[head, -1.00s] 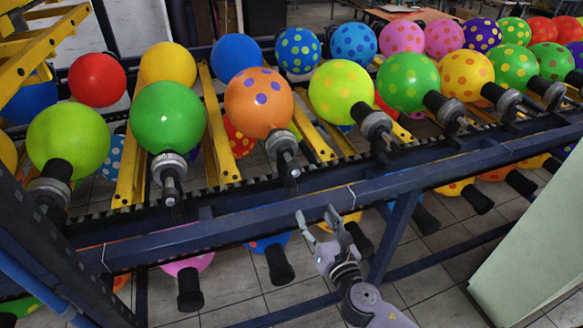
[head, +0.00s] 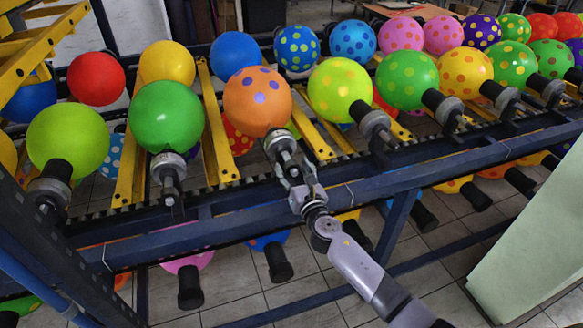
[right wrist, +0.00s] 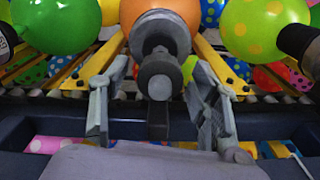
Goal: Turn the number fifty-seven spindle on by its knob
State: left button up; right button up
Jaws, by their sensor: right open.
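A grey spindle (head: 279,141) with a dark end carries the orange balloon with purple dots (head: 258,100) in the front row. My right gripper (head: 291,170) is at this spindle's near end, open. In the right wrist view the spindle's black knob (right wrist: 159,80) sits between my two spread fingers, with a gap on each side. A dark bar hangs below the knob. No number on this spindle is readable, so I cannot tell if it is number fifty-seven. My left gripper is not in view.
Neighbouring spindles hold a green balloon (head: 166,116) on the left and a yellow-green dotted balloon (head: 340,88) on the right. A dark blue rail (head: 390,184) runs across below the spindles. More balloons hang beneath it. A pale green panel (head: 530,230) stands at the right.

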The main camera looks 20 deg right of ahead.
jog(key=shift+w, duration=0.8)
jog(key=c, duration=1.2)
